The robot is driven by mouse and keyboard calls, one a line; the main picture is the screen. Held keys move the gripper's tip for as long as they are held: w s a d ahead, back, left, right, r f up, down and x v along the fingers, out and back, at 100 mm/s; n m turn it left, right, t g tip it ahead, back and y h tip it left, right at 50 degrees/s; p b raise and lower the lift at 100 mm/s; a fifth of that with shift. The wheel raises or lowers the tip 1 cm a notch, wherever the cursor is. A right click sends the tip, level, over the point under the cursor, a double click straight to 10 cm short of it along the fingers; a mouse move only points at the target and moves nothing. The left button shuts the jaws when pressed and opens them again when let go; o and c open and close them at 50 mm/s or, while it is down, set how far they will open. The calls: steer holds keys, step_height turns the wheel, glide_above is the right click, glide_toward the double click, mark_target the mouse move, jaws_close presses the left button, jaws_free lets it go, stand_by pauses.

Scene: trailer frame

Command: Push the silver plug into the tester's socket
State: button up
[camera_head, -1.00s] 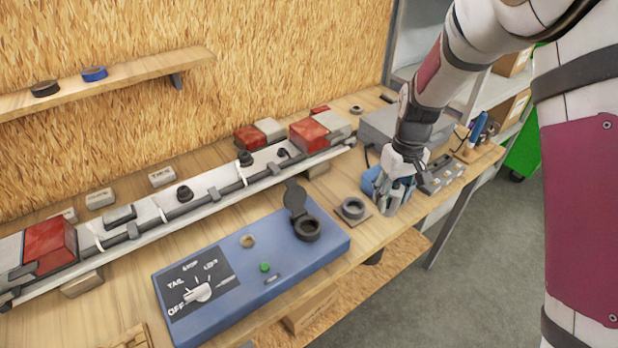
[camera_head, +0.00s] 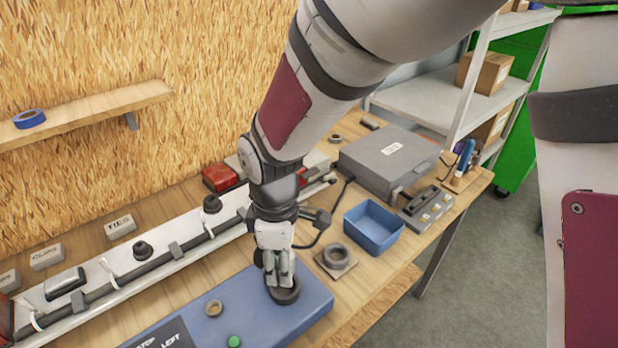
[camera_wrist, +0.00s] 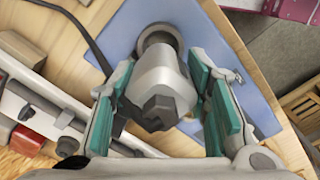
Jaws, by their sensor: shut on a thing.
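The silver plug (camera_wrist: 163,78) is between the green-padded fingers of my gripper (camera_wrist: 172,100) in the wrist view, its dark end towards the camera. My gripper is shut on it. The round socket (camera_wrist: 160,38) of the blue tester (camera_wrist: 208,18) shows just beyond the plug, roughly in line with it. In the head view my gripper (camera_head: 279,273) is right above the dark socket ring (camera_head: 286,294) on the tester (camera_head: 305,317), and its fingers hide the plug. I cannot tell how far the plug is in the socket. The socket's lid is hidden.
A round holder on a square plate (camera_head: 337,257) and a blue tray (camera_head: 374,228) lie right of the tester. A grey case (camera_head: 388,160) with a dark cable (camera_head: 330,222) stands behind. A white rail with a dark bar (camera_head: 130,277) runs along the left.

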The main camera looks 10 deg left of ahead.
steer(key=shift+f, duration=0.5)
steer(key=shift+f, duration=0.1)
steer(key=shift+f, duration=0.25)
steer(key=shift+d+f, duration=0.1)
steer(key=shift+f, duration=0.1)
steer(key=shift+f+b, duration=0.35)
steer(key=shift+b, duration=0.05)
steer(key=shift+f, duration=0.1)
stand_by(0.4)
steer(key=shift+f, duration=0.5)
steer(key=shift+f+b, duration=0.45)
steer(key=shift+f, duration=0.15)
stand_by(0.6)
steer(key=o, duration=0.8)
